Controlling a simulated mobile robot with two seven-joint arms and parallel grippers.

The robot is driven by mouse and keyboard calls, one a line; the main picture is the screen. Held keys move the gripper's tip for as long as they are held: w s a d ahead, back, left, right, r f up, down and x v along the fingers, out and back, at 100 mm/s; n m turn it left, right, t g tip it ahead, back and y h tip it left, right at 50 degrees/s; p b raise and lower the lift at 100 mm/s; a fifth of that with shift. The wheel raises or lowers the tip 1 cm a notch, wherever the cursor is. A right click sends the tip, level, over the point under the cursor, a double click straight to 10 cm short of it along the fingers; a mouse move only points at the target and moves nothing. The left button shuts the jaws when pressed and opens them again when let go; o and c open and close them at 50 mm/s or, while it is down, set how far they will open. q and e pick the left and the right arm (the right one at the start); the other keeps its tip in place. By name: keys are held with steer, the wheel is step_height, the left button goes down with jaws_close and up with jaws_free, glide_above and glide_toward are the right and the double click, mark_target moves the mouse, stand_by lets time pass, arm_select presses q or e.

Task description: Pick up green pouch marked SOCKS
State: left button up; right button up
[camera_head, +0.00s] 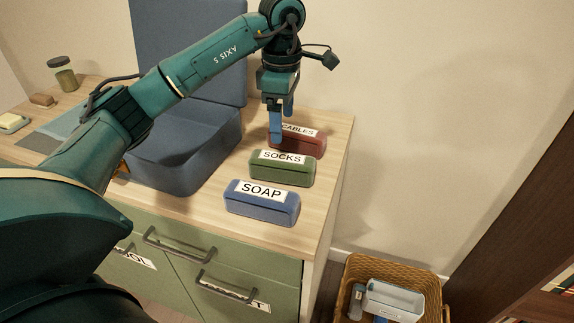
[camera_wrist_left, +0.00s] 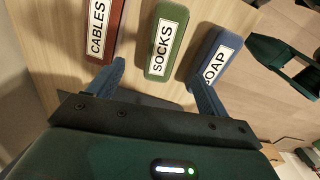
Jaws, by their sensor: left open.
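The green pouch marked SOCKS (camera_head: 282,168) lies on the wooden dresser top, between the red pouch marked CABLES (camera_head: 298,140) and the blue pouch marked SOAP (camera_head: 262,203). My left gripper (camera_head: 281,125) is open and empty above the dresser, by the CABLES pouch in the head view. In the left wrist view the SOCKS pouch (camera_wrist_left: 165,42) lies beyond and between the open fingertips of my left gripper (camera_wrist_left: 160,80). The CABLES pouch (camera_wrist_left: 98,28) is on the left there and the SOAP pouch (camera_wrist_left: 214,60) on the right. My right gripper is not in view.
An open blue case (camera_head: 185,160) with its lid up stands left of the pouches. A jar (camera_head: 62,73), a brown block (camera_head: 41,100) and a soap dish (camera_head: 12,123) are at the far left. A wicker basket (camera_head: 345,300) stands low at the right. The dresser has drawers with handles.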

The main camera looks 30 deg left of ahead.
mark_target(282, 158)
arm_select(q)
steer(key=f, duration=1.2)
steer(key=shift+s+d+f+p, duration=0.1)
steer(key=shift+s+f+p, duration=0.05)
steer(key=shift+s+p, duration=0.2)
steer(key=c, duration=1.1)
steer(key=shift+c, duration=0.2)
